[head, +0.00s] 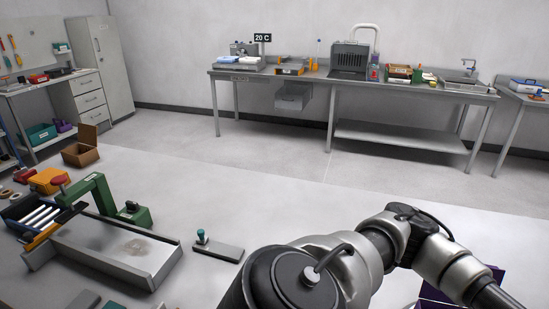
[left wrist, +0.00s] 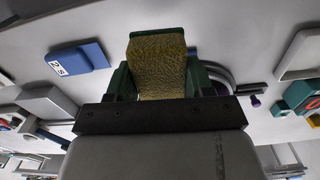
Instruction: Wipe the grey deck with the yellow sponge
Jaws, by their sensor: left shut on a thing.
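In the left wrist view my left gripper (left wrist: 158,78) has dark green fingers shut on the yellow sponge (left wrist: 158,48). The sponge is a coarse, brownish-yellow block that sticks out beyond the fingers. Neither the sponge nor this gripper shows in the head view. I cannot tell from the wrist view how far the sponge is from the deck. My right gripper is in neither view.
A tray of white rods (head: 38,217) and an orange box (head: 48,180) are at the left. A long workbench (head: 350,83) stands at the back wall.

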